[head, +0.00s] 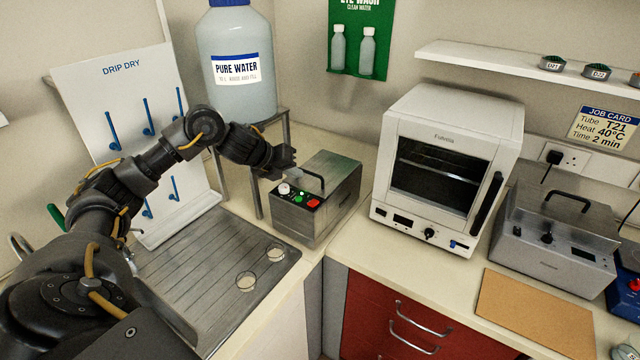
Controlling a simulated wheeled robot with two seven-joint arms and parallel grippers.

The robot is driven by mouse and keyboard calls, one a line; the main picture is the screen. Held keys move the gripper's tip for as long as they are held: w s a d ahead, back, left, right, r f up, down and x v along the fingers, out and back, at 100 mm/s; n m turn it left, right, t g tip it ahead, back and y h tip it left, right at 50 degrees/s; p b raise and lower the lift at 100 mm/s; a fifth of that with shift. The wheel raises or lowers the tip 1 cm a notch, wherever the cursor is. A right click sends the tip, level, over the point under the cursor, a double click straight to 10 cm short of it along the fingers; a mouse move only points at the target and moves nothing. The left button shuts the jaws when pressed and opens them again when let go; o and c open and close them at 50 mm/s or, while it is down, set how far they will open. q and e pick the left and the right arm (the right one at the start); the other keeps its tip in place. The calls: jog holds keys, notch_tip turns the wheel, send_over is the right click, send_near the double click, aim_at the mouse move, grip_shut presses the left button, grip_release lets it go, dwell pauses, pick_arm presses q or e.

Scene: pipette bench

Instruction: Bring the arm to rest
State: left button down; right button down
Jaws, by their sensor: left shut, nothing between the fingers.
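My left arm reaches in from the left over the draining board. My left gripper (288,160) is shut and empty. In the picture it shows beside the back left of a metal box with a handle (318,205), in front of the water bottle's stand. I cannot tell whether it touches the box. The box's lid is down, and its top carries a white knob, green buttons and a red button. My right gripper is not in view.
A drip-dry rack (110,100) with blue pegs stands at the back left. A large water bottle (236,50) sits on a metal stand. A white oven (445,165), a second metal box (555,240) and a brown mat (535,312) are to the right. Two small round dishes lie on the draining board (190,265).

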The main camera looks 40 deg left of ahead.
pick_arm(q)
jog(key=s+d+f+n+t, duration=0.1)
jog(key=s+d+f+n, duration=0.25)
jog(key=d+f, duration=0.45)
jog(key=s+d+f+n+t, duration=0.1)
jog(key=s+d+f+n, duration=0.1)
jog(key=d+f+n, duration=0.6)
jog(key=s+d+f+n+g+y, duration=0.1)
jog(key=s+d+f+n+g, duration=0.15)
jog(key=s+n, duration=0.55)
jog(key=s+d+f+n+g+y, duration=0.1)
jog(key=s+f+n+g, duration=0.15)
jog(key=s, duration=0.85)
jog(key=s+d+f+n+g, duration=0.2)
jog(key=s+f+n, duration=0.3)
jog(key=s, duration=0.5)
notch_tip(320, 180, down, 32)
jog(key=s+n+g+b, duration=0.1)
jog(key=s+g+b, duration=0.1)
jog(key=b, duration=0.3)
jog(key=s+a+f+b, duration=0.3)
jog(key=s+f, duration=1.2)
jog(key=f, duration=0.1)
jog(key=shift+s+f+g+y, duration=0.25)
jog(key=shift+f+g+y, duration=0.05)
jog(key=shift+f+g, duration=0.1)
